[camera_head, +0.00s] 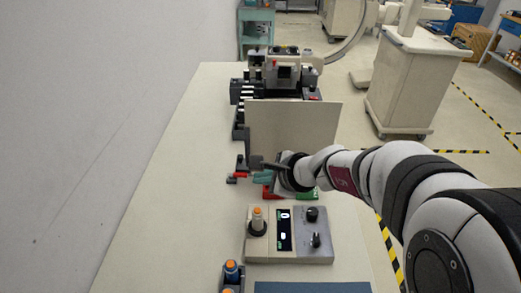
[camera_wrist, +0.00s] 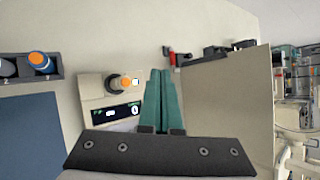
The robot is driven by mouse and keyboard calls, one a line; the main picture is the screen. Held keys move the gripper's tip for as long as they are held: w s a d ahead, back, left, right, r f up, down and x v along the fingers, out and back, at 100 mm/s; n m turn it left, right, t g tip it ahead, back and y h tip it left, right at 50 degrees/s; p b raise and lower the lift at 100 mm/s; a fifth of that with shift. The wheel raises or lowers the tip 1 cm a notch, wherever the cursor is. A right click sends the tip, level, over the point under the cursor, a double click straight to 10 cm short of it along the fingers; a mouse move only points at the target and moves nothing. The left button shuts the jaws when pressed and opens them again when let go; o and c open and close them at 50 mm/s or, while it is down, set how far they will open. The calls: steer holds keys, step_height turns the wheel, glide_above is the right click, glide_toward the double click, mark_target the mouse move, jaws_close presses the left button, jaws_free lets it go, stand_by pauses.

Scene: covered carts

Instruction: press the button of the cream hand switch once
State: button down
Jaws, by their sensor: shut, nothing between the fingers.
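The cream hand switch (camera_head: 257,222) stands upright in a dark round holder on the left part of a control console (camera_head: 290,256). Its orange button is on top and uncovered. In the wrist view the hand switch (camera_wrist: 116,82) is left of my fingers, orange end showing. My gripper (camera_head: 257,177) is above the table behind the console, with teal fingers. In the wrist view my gripper (camera_wrist: 160,72) has its fingers together, with nothing between them. The fingers are apart from the hand switch.
A dark holder (camera_wrist: 57,65) carries a blue hand switch (camera_head: 232,270) and a greyish one, both at the near left. A blue mat (camera_head: 310,287) lies at the front. A cream upright panel (camera_head: 292,128) stands behind my gripper. The table's left side (camera_head: 165,200) is clear.

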mark_target(261, 214)
steer(key=shift+f, duration=4.35)
steer(key=shift+f, duration=0.1)
steer(key=shift+f, duration=0.3)
steer(key=shift+f, duration=0.45)
steer(key=shift+r, duration=0.85)
steer(key=shift+r, duration=0.1)
steer(key=shift+r, duration=2.4)
